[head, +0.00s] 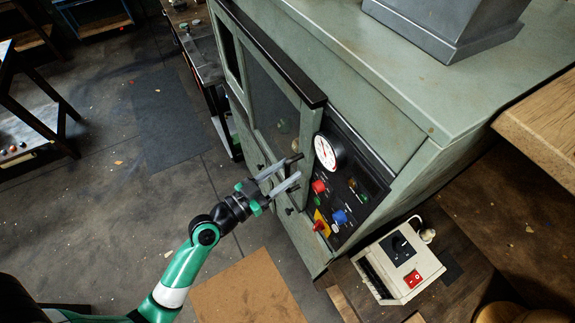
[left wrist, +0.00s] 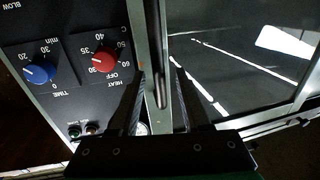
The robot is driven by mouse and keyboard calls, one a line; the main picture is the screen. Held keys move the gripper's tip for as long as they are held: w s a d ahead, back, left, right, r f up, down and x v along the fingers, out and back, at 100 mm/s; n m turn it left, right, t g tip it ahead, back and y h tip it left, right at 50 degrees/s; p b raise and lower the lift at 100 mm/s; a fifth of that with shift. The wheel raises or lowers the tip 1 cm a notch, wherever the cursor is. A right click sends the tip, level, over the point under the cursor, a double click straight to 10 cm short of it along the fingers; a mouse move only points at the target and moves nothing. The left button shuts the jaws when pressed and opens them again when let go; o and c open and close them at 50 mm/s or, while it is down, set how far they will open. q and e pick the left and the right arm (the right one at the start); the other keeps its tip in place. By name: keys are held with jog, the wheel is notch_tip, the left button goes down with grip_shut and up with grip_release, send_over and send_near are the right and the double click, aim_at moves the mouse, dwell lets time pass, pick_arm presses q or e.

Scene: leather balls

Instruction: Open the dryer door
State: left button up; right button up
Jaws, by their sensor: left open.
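The dryer is a worn green cabinet (head: 375,85). Its door (head: 272,100) has a dark glass window and looks shut. The glass also shows in the left wrist view (left wrist: 235,45). My left gripper (head: 293,170) is open at the door's edge, beside the control panel. In the left wrist view, a slim upright metal bar (left wrist: 159,50), which looks like the door handle, lies between the open fingers (left wrist: 160,82). I cannot tell whether either finger touches it. In the head view the gripper hides most of the handle. My right gripper is not in view.
A black control panel (head: 350,180) with a gauge (head: 326,152) and coloured knobs is right of the door. A cream box with a red switch (head: 402,262) stands at lower right. Dark floor (head: 120,210) left of the dryer is mostly open. A bench (head: 195,50) stands beyond the door.

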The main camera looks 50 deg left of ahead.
pick_arm(q)
jog(key=shift+w, duration=0.4)
grip_shut()
dwell(1.2)
